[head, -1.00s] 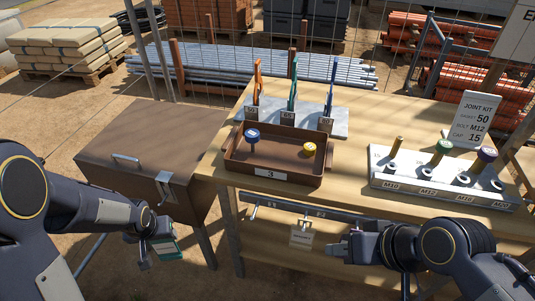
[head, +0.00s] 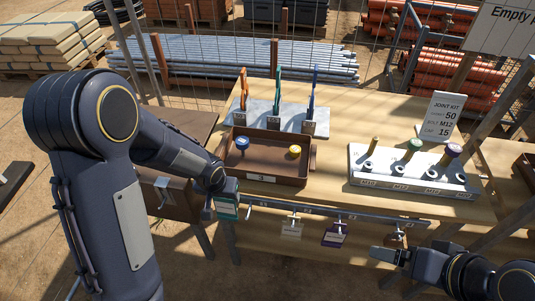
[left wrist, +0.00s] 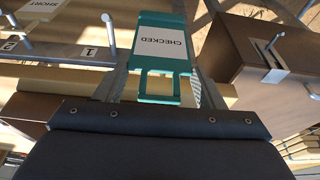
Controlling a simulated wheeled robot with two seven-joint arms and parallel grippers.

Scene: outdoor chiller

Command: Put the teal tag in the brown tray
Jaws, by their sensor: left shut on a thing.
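The teal tag (head: 227,208) is in my left gripper (head: 222,196), which is shut on it at the front left edge of the table, in front of and below the brown tray (head: 296,181). The left wrist view shows the tag (left wrist: 182,17) between the fingers (left wrist: 160,85), with a white label reading CHECKED. The brown tray lies on the table with a blue knob (head: 242,143) and a yellow knob (head: 294,151) inside. My right gripper (head: 382,253) is low at the right, apart from the tray; its jaw opening is unclear.
A rail (head: 315,212) with hooks runs along the table front, holding a white tag (head: 292,229) and a purple tag (head: 335,234). Behind the tray is a grey rack (head: 262,117) of upright tools. A white block (head: 405,172) with pegs stands right. A brown cabinet (head: 178,135) is left.

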